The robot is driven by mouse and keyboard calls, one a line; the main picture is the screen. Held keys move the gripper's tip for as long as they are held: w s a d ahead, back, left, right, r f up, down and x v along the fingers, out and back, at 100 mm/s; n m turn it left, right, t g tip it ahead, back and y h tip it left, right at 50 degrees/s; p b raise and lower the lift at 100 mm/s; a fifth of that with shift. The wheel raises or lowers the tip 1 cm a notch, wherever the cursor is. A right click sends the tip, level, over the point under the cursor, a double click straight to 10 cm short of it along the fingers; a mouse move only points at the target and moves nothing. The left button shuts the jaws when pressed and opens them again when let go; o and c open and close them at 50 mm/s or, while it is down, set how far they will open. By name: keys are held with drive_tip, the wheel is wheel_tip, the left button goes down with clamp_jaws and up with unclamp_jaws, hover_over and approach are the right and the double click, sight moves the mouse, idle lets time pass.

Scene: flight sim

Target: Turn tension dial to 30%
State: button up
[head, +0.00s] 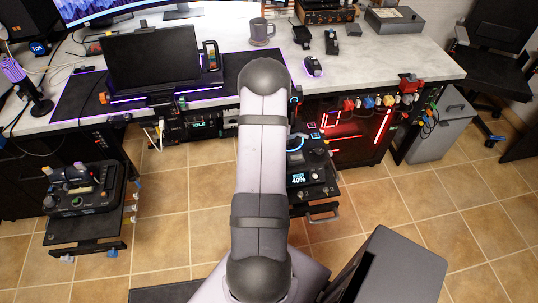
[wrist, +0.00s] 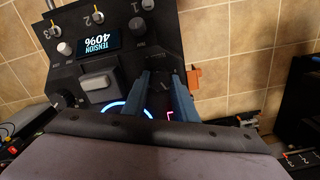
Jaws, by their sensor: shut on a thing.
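The black control panel (wrist: 200,60) appears upside down in the wrist view. My gripper (wrist: 164,76) reaches onto the panel with two blue fingers, beside the display and a grey rectangular button (wrist: 97,80). It is shut on what seems to be the tension dial, which is mostly hidden between the fingers. In the head view, my arm covers the gripper.
A blue-lit ring (wrist: 122,108) glows beside the fingers. An orange part (wrist: 194,80) juts from the panel's edge. The desk (head: 390,60) stands behind; tiled floor (head: 165,215) lies open at left.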

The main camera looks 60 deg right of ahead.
drive_tip(key=n, duration=0.3)
idle(0.4)
drive_tip(key=o, duration=1)
drive_tip(key=shift+o, duration=0.2)
drive_tip(key=shift+r, duration=0.1)
drive_tip(key=shift+r, duration=3.6)
